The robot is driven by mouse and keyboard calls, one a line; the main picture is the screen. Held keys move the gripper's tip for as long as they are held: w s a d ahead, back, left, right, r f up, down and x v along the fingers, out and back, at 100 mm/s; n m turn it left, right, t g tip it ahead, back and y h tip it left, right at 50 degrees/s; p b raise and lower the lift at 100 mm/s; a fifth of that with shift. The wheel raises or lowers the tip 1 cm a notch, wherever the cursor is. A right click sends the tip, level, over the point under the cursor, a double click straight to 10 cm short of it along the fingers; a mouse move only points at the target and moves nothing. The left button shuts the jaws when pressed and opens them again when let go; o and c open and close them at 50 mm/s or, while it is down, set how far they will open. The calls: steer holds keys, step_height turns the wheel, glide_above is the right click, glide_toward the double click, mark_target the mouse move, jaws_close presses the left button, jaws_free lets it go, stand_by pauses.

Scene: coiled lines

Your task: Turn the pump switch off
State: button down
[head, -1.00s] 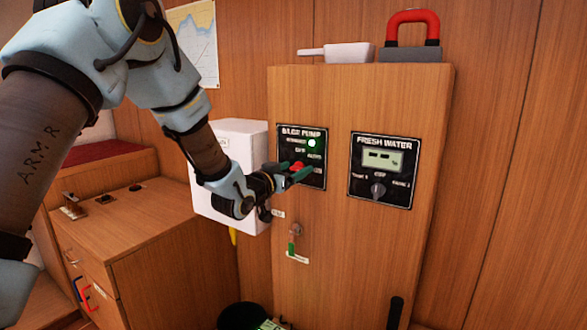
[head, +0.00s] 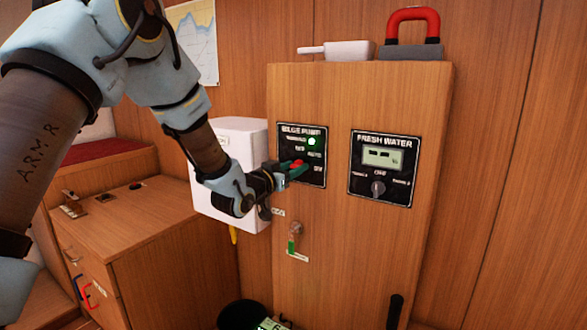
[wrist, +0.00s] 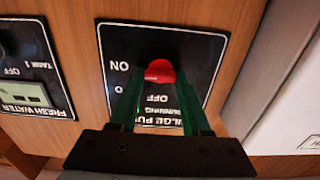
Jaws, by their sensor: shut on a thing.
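The BILGE PUMP panel (head: 285,143) is black and sits on the upper left of the wooden cabinet front. Its lamp (head: 313,141) glows green. The red switch knob (head: 298,163) is below the lamp, partly covered by my gripper (head: 293,170). In the wrist view the panel is upside down and the red knob (wrist: 160,70) is between the tips of my green fingers (wrist: 163,80), which are shut on it. ON and OFF labels are legible there. My fingers hide part of the panel, and I cannot tell which label the knob points to.
A FRESH WATER panel (head: 384,186) with a display and a grey knob is to the right. A white box (head: 231,185) is close on the left, beside my wrist. A red-shackled padlock (head: 412,38) stands on top.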

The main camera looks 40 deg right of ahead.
steer(key=shift+f+n, duration=0.1)
steer(key=shift+n, duration=0.2)
steer(key=n+b, duration=0.2)
steer(key=shift+w+n, duration=0.1)
steer(key=shift+n, duration=0.2)
steer(key=n+b, duration=0.1)
steer(key=n, duration=0.4)
steer(key=shift+w+n, duration=0.1)
steer(key=shift+n, duration=0.2)
steer(key=n, duration=0.4)
steer(key=shift+a+n+b, duration=0.1)
steer(key=shift+n+b, duration=0.2)
steer(key=shift+f+n, duration=0.1)
steer(key=shift+n, duration=2.1)
steer(key=shift+c, duration=1.8)
jaws_free()
